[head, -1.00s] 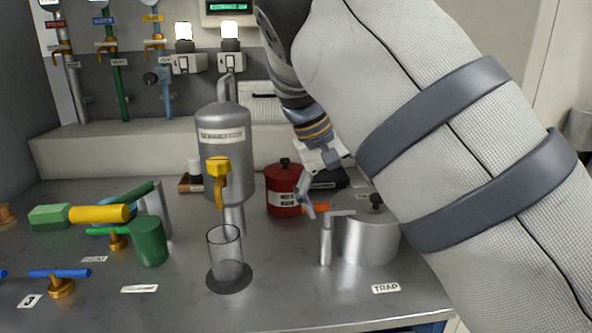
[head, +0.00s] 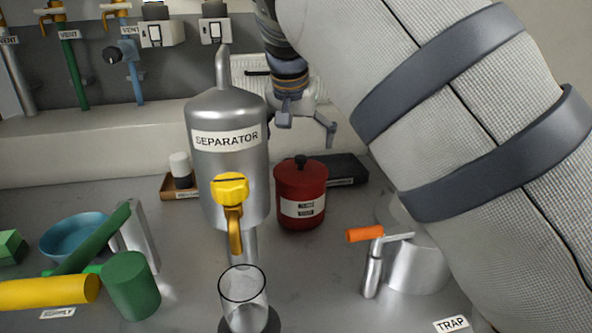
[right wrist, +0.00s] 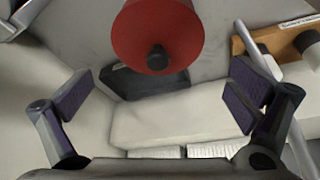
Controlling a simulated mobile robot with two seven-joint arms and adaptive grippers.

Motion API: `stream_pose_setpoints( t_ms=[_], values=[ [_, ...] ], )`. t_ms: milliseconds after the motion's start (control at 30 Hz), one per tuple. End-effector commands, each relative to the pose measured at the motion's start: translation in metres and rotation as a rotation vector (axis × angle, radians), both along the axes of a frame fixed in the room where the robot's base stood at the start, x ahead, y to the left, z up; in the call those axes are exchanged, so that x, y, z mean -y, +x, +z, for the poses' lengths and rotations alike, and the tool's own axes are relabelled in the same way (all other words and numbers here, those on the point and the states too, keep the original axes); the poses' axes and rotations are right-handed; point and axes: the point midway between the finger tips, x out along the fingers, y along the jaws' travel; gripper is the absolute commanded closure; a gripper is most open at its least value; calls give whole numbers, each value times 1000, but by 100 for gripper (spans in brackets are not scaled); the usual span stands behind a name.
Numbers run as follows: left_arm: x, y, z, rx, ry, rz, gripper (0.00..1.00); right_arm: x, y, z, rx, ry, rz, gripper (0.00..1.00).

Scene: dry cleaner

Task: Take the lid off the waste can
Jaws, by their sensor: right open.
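The waste can (head: 288,212) is a red cylinder with a white label, standing on the grey bench right of the separator. Its red lid (head: 285,172) with a black knob (head: 300,160) is on top. In the right wrist view the lid (right wrist: 160,25) and its black knob (right wrist: 157,57) show at the top centre, beyond the fingertips. My right gripper (head: 306,124) is open and empty, above and behind the can, apart from it. It also shows in the right wrist view (right wrist: 165,85) with its fingers wide apart. My left gripper is not in view.
The grey separator (head: 205,160) with a yellow valve stands close left of the can. A glass beaker (head: 243,300) is in front. The metal trap (head: 415,268) with an orange handle (head: 364,234) is at right. A dark flat device (head: 345,168) lies behind the can.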

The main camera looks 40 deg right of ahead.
Motion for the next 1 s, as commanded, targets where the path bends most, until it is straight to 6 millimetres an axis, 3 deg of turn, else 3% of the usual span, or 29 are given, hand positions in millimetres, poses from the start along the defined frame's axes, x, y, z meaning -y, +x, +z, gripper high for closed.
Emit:
stream_pose_setpoints(
  t_ms=[367,633,1000],
  values=[
    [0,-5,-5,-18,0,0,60,27,17,-52,-2,-2,1,0],
    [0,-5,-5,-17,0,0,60,29,18,-54,4,-2,1,0],
    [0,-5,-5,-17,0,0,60,29,18,-55,2,-2,1,84]
  ],
)
